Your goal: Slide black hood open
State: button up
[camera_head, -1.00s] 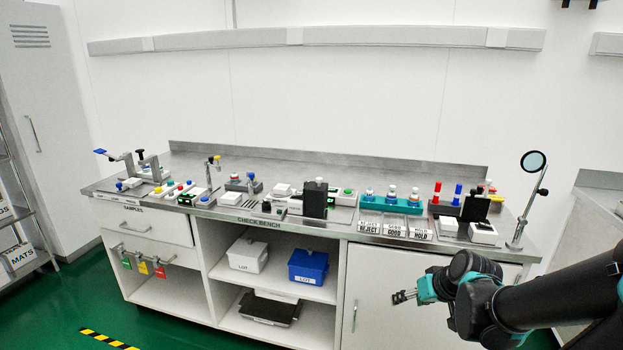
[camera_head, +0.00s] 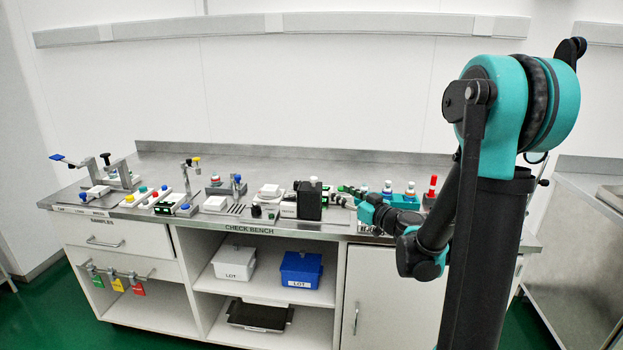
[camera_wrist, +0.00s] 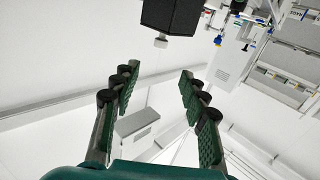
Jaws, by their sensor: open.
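The black hood (camera_head: 310,201) is an upright dark block standing near the middle of the bench's front edge. My gripper (camera_head: 345,196) is just to the right of it, low over the bench, its fingers pointing left towards the hood. In the wrist view the hood (camera_wrist: 172,14) is at the top, with a small pale knob (camera_wrist: 160,42) sticking out of its near end. The gripper (camera_wrist: 156,84) is open there, with nothing between its green-padded fingers. The hood and knob are beyond the fingertips, apart from them. What is under the hood is hidden.
The steel bench (camera_head: 300,165) carries several small fixtures left of the hood. A teal rack (camera_head: 405,201) with bottles stands to the right, partly behind my arm. A red-topped piece (camera_head: 432,187) stands beyond it. The back strip of the bench is clear.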

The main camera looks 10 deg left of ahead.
aim_at(316, 179)
jog(key=x, duration=1.5)
jog(key=shift+c, duration=0.5)
grip_shut()
